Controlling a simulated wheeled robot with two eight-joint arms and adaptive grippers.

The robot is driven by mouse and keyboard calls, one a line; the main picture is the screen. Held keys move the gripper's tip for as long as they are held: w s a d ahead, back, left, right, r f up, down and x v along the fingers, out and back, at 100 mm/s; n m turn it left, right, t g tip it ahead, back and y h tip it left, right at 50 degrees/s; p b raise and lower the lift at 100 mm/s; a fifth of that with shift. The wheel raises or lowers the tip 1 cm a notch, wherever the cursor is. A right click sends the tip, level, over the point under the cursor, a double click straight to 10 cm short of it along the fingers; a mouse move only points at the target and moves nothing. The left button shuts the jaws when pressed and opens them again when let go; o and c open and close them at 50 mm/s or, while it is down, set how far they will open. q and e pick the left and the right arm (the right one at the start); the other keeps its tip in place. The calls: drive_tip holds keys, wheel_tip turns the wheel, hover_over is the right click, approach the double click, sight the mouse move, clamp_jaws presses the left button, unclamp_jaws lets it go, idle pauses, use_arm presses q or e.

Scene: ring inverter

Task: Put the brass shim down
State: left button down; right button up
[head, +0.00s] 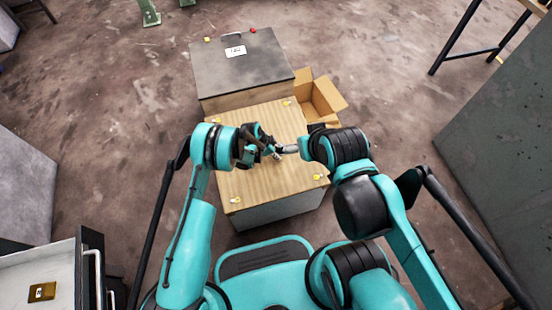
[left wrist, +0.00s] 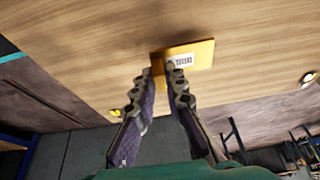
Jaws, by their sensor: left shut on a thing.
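My left gripper (head: 272,153) is low over the wooden top of the box (head: 240,185) in the middle. In the left wrist view its fingertips (left wrist: 161,72) are at the left part of a flat brass-coloured plate with a white printed label, the brass shim (left wrist: 203,50). The gripper is shut on the shim. The shim is close over the wood; I cannot tell whether it touches. In the head view the shim is hidden by my gripper. My right gripper (head: 288,149) is beside the left one, mostly hidden by its wrist; its fingers cannot be made out.
Yellow knobs (head: 235,200) sit at the wooden top's corners. A grey-topped box (head: 240,62) with a labelled card stands behind. An open cardboard box (head: 322,97) is at the right. A pale drawer (head: 65,270) at lower left holds a small brass-coloured square (head: 42,292).

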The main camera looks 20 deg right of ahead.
use_arm(q)
wheel_tip(320, 180, down, 2)
drive_tip(key=shift+f+b, duration=0.2)
drive_tip(key=shift+b, duration=0.15)
drive_tip(key=shift+r, duration=0.1)
drive_tip(key=c, duration=1.6)
unclamp_jaws()
use_arm(e)
drive_tip(key=shift+f, duration=0.6)
use_arm(q)
drive_tip(key=p+v, duration=0.4)
drive_tip(key=v, duration=0.8)
drive_tip(key=shift+r, duration=0.1)
use_arm(e)
wheel_tip(320, 180, up, 4)
drive_tip(key=shift+r, duration=0.1)
